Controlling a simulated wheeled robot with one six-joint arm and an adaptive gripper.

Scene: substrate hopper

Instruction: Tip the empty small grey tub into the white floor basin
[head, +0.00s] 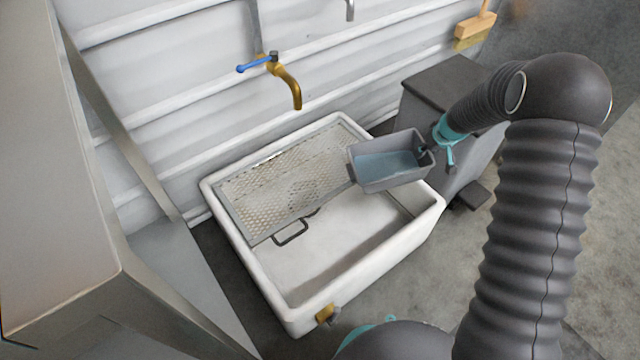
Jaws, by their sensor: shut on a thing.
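The small grey tub (391,178) is held above the right part of the white floor basin (367,262). A flat blue-grey surface shows inside it and looks like water, so the tub does not look empty. The tub looks roughly level, perhaps slightly tilted. My gripper (427,154), at the end of the dark sleeved arm, is shut on the tub's right-hand wall. Its fingers are small and partly hidden by the tub rim. The basin's floor shows in its front part.
A perforated metal grate (290,185) with a handle (290,234) covers the basin's back left part. A brass tap with a blue lever (287,82) hangs above. A dark grey bin (437,88) stands behind right. A brush (475,29) is at the wall. The basin's front is open.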

